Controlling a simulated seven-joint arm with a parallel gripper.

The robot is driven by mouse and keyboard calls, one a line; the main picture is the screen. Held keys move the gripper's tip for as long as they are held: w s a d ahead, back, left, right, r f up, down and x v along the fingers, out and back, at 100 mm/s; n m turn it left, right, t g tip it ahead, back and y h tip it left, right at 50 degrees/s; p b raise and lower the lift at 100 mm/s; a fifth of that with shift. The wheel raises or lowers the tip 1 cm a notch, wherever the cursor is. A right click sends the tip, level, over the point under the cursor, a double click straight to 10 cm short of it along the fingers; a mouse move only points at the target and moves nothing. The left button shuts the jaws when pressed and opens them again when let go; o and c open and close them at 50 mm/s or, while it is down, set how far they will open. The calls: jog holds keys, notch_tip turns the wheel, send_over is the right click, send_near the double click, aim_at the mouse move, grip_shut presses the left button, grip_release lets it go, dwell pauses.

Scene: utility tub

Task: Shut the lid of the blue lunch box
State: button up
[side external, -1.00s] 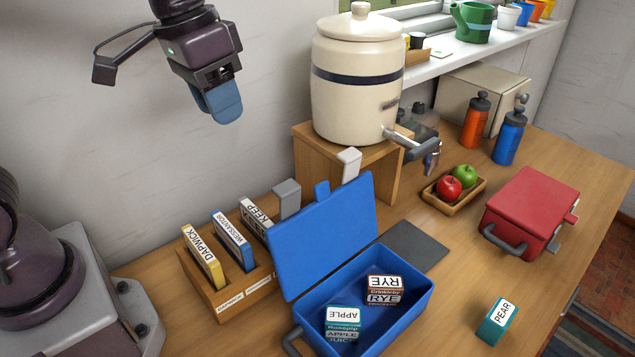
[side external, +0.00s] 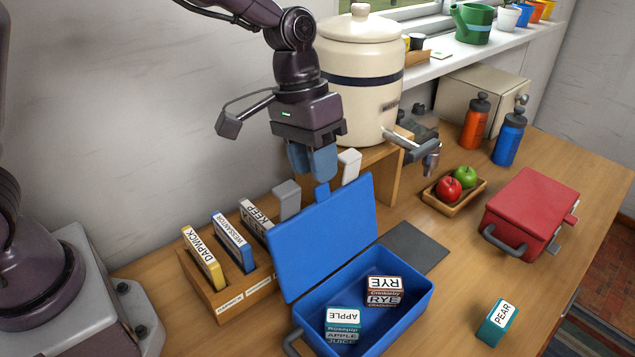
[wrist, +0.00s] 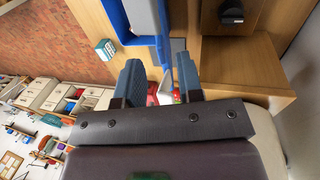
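The blue lunch box (side external: 411,317) stands on the counter with its lid (side external: 325,235) raised, leaning back toward the wall. Inside the box are a teal-and-white APPLE block (side external: 343,322) and a brown-and-white RYE block (side external: 384,289). My gripper (side external: 312,168) points down just above the tab, behind the lid's top edge. Its blue fingers are apart, with a gap between them in the wrist view (wrist: 158,80), and they hold nothing. I cannot tell whether a finger touches the tab.
A cream dispenser (side external: 355,90) on a wooden stand is close behind my gripper. Left of the lid is a wooden rack (side external: 235,300) with several labelled slabs. A red lunch box (side external: 533,205), a fruit tray (side external: 470,204) and a PEAR block (side external: 497,322) are to the right.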

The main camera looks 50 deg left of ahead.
aim_at(328, 230)
jog(key=shift+x, duration=1.85)
grip_shut()
